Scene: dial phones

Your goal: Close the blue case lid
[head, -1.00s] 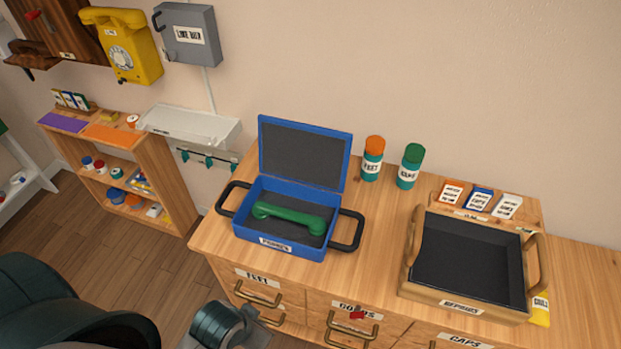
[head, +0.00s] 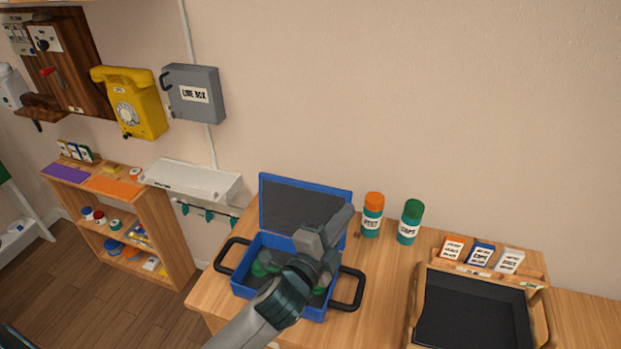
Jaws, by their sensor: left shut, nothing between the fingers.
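The blue case (head: 250,292) stands on the wooden counter with its lid (head: 290,205) open and upright at the back, its dark lining facing me. A green handset (head: 262,267) lies inside the case, mostly hidden by my left arm. My left gripper (head: 343,217) is shut and empty. It reaches over the case in front of the lid's right part; I cannot tell whether it touches the lid. My right gripper is not in view.
Black handles (head: 347,290) stick out at the case's sides. Two canisters, one orange-topped (head: 372,214) and one green-topped (head: 410,222), stand right of the lid. A wooden tray (head: 470,310) and several small boxes (head: 481,254) are further right. A grey shelf (head: 195,182) hangs left.

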